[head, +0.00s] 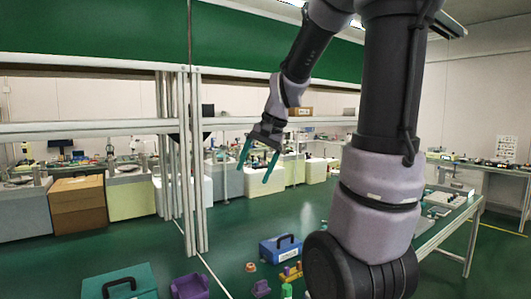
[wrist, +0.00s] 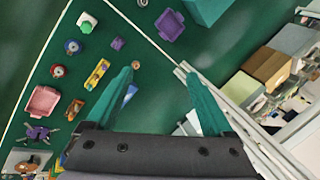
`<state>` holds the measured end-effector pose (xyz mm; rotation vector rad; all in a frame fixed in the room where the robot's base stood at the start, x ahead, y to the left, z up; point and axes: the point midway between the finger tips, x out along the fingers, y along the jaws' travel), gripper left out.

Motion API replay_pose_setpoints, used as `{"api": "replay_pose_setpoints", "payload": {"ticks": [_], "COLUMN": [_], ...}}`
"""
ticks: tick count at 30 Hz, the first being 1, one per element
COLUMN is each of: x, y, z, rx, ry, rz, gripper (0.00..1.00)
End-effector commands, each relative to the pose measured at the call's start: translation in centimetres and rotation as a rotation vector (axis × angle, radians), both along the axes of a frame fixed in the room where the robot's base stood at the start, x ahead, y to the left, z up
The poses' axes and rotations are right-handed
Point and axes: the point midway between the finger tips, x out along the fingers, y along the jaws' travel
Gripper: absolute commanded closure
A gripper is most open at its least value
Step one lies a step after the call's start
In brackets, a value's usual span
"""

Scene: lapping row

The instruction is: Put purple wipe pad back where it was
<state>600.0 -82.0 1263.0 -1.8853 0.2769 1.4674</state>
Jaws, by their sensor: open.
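My gripper (head: 254,174) is open and empty, raised high above the green floor with its teal fingers apart; it also shows in the wrist view (wrist: 158,77). A small purple piece (head: 261,288) lies on the floor at the bottom of the head view, and it also shows in the wrist view (wrist: 118,43), up and left of the fingers. It may be the purple wipe pad, but it is too small to tell. A larger purple open tray (head: 190,287) stands left of it, also in the wrist view (wrist: 169,23). The gripper touches neither.
A blue toolbox (head: 280,249), a teal box (head: 120,283), an orange ring (head: 250,267) and a yellow holder (wrist: 97,74) are on the floor. A pink tray (wrist: 42,101) lies farther left in the wrist view. Metal posts (head: 185,170) stand left of my gripper. A bench (head: 450,215) is at right.

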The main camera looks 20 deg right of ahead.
Motion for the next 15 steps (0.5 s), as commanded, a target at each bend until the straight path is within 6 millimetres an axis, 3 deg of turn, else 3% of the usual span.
{"api": "replay_pose_setpoints", "payload": {"ticks": [3, 9, 15], "x": [-4.1, -9.9, -12.7], "y": [1.2, 2.2, 2.4], "z": [3.2, 5.7, 6.4], "rx": [-0.06, -0.158, -0.216], "ry": [-0.11, -0.256, -0.329], "rz": [0.082, 0.186, 0.234], "gripper": [0.14, 0.14, 0.14]}}
